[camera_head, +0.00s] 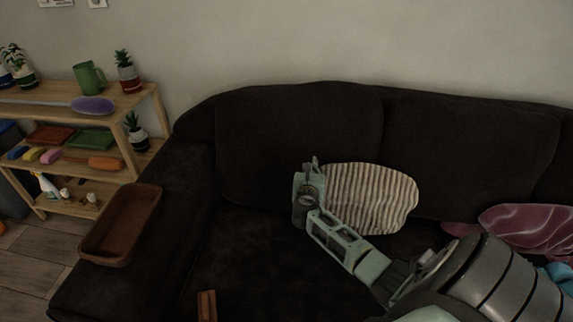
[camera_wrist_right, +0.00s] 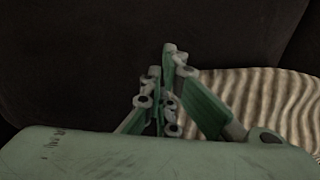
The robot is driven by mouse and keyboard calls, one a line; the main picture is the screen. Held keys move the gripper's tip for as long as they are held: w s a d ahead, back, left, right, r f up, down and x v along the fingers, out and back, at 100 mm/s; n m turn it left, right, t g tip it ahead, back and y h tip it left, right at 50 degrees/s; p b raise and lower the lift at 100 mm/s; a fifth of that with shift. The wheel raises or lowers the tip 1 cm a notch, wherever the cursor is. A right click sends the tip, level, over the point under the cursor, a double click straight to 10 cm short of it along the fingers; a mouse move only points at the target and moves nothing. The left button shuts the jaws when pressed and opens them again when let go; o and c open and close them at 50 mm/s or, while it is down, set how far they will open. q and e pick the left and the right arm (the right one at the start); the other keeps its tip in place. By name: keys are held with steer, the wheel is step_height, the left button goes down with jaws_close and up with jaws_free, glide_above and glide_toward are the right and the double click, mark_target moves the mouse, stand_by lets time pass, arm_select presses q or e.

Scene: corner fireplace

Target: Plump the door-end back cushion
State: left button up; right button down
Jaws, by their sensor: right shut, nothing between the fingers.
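A dark sofa has a left back cushion (camera_head: 290,125) and a right back cushion (camera_head: 470,150), both upright against the backrest. No door shows, so I cannot tell which end is the door end. My right gripper (camera_head: 311,165) reaches in from the lower right and is in front of the left back cushion's lower right part. Its fingers are shut and empty in the right wrist view (camera_wrist_right: 163,62), with dark fabric behind them. I cannot tell whether they touch it. A striped pillow (camera_head: 375,195) leans just right of the gripper, partly hidden by my arm. My left gripper is not in view.
A brown tray (camera_head: 122,225) rests on the sofa's left armrest. A pink pillow (camera_head: 525,225) lies at the right of the seat. A small brown object (camera_head: 207,305) is at the front. A wooden shelf (camera_head: 75,155) with several items stands left. The seat's left part is clear.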

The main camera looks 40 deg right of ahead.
steer(key=shift+w+d, duration=0.25)
steer(key=p+v, duration=0.2)
steer(key=v, duration=0.1)
stand_by(0.4)
stand_by(0.4)
